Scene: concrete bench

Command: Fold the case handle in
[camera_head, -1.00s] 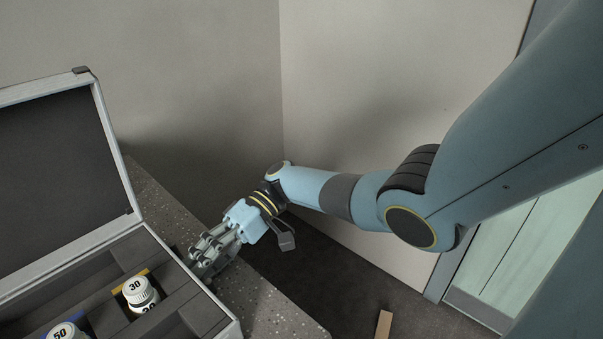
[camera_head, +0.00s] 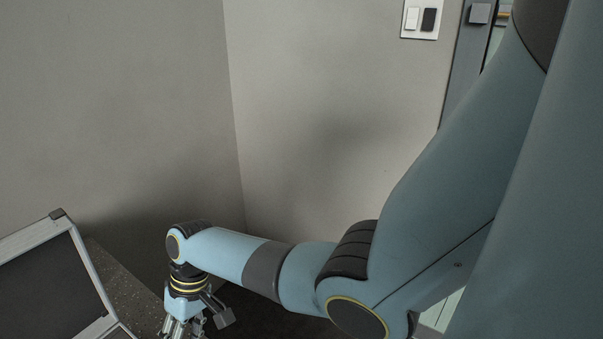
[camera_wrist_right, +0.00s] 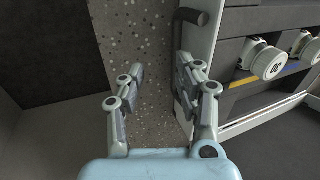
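The case shows in the head view as its open lid (camera_head: 50,285), a dark panel in a silver frame at the lower left. In the right wrist view the case's pale side wall (camera_wrist_right: 206,50) runs down right of centre. A dark bar, apparently the handle (camera_wrist_right: 190,17), sticks out from that wall near the top. My right gripper (camera_wrist_right: 160,68) is open and empty above the speckled bench, its right finger close beside the case wall. Whether that finger touches the case I cannot tell. In the head view this gripper is partly cut off at the bottom edge. My left gripper is out of view.
White numbered bottles (camera_wrist_right: 262,60) lie in the case's dark compartments. The speckled bench (camera_wrist_right: 150,110) is a narrow strip beside the case, with a drop to dark floor at its left. Walls meet in a corner behind, with a switch plate (camera_head: 420,18) at upper right.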

